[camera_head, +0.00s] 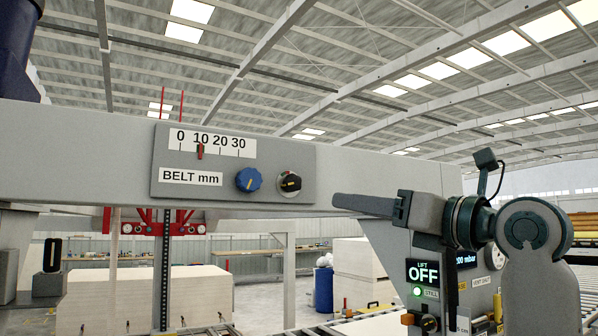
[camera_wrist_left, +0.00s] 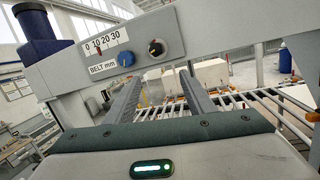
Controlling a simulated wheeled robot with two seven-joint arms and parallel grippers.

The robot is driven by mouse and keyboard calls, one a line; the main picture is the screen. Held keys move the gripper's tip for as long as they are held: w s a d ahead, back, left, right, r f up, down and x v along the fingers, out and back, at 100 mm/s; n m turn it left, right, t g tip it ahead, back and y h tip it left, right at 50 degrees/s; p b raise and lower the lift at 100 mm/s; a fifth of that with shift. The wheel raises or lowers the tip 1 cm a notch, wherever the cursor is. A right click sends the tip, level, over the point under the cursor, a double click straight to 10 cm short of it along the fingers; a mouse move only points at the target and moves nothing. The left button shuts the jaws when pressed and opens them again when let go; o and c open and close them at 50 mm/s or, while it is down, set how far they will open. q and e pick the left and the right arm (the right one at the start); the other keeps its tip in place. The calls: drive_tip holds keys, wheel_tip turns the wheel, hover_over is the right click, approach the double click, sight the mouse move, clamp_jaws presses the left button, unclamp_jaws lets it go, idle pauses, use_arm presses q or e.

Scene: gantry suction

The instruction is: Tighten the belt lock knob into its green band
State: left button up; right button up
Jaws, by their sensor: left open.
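The black belt lock knob (camera_head: 290,182) sits on the grey BELT mm panel (camera_head: 229,193), right of a blue knob (camera_head: 248,179). It shows a small yellow mark and a red-orange edge; a green band is too small to make out. It also shows in the left wrist view (camera_wrist_left: 156,48), above the fingers. My left gripper (camera_head: 345,203) is to the right of and slightly below the knob, apart from it, its fingers pointing left. In the left wrist view my left gripper (camera_wrist_left: 160,82) is open and empty. My right gripper is not in view.
The panel is mounted on a long grey beam (camera_head: 385,168). A red pointer (camera_head: 200,152) stands near 10 on the scale. A lift display (camera_head: 425,272) reads OFF, below my left gripper. Pale stacked boards (camera_head: 130,297) and a roller conveyor (camera_wrist_left: 240,100) lie beyond and below.

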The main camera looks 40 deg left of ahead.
use_arm(q)
drive_tip(key=s+d+r+t+h+p, duration=0.1)
drive_tip(key=s+r+t+h, duration=0.1)
drive_tip(key=s+r+t, duration=0.1)
wheel_tip(320, 180, up, 2)
drive_tip(key=shift+s+r+h, duration=0.15)
drive_tip(key=shift+s+h, duration=0.15)
drive_tip(key=shift+s, duration=0.25)
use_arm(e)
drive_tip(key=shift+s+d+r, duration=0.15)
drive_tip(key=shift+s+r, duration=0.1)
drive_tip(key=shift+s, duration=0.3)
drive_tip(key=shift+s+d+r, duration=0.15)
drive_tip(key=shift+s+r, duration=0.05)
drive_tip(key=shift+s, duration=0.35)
use_arm(q)
drive_tip(key=shift+w, duration=0.1)
